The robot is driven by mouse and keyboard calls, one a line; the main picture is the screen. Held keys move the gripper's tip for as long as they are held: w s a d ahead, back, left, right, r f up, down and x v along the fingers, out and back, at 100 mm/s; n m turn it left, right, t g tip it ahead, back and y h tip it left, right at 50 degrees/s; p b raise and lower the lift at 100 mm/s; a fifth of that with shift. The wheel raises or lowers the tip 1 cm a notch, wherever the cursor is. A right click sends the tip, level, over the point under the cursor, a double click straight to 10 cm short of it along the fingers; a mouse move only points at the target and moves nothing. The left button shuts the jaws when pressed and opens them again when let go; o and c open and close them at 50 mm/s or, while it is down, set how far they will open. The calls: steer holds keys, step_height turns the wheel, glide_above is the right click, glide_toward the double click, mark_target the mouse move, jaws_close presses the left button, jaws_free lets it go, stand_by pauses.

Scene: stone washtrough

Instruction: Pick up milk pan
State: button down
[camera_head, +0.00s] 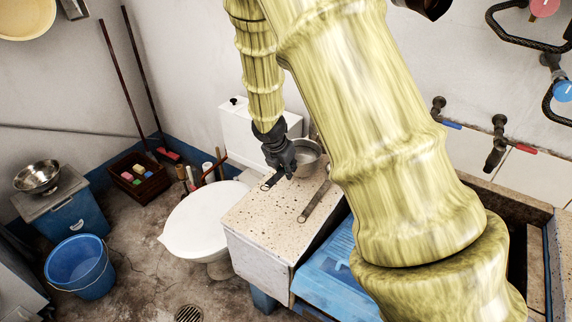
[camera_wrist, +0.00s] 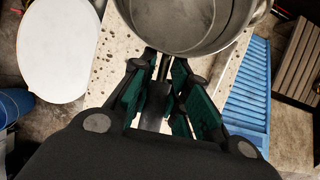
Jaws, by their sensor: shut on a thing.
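The milk pan (camera_head: 308,154) is a round grey metal pan with a long dark handle, at the back of the speckled stone top (camera_head: 258,215). In the wrist view the pan (camera_wrist: 188,22) fills the top middle, its inside facing me and empty where visible. Its handle runs down between the green-padded fingers. My gripper (camera_head: 289,169) is shut on this handle, close to the pan; the gripper also shows in the wrist view (camera_wrist: 163,92). The handle's end sticks out left of the fingers in the head view. I cannot tell whether the pan touches the stone top.
Another long grey handle (camera_head: 316,200) lies on the stone top, its far end hidden behind my arm. A white toilet (camera_head: 200,222) stands left, with a blue bucket (camera_head: 79,267) beyond. A blue slatted board (camera_head: 327,280) lies at the front right. Taps (camera_head: 497,145) line the wall.

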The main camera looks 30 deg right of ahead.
steer(key=s+a+r+b, duration=0.1)
steer(key=s+a+b, duration=0.1)
steer(key=s+a, duration=0.3)
steer(key=s, duration=0.4)
steer(key=shift+s+a, duration=0.25)
steer(key=shift+a, duration=0.05)
steer(key=shift+w, duration=0.1)
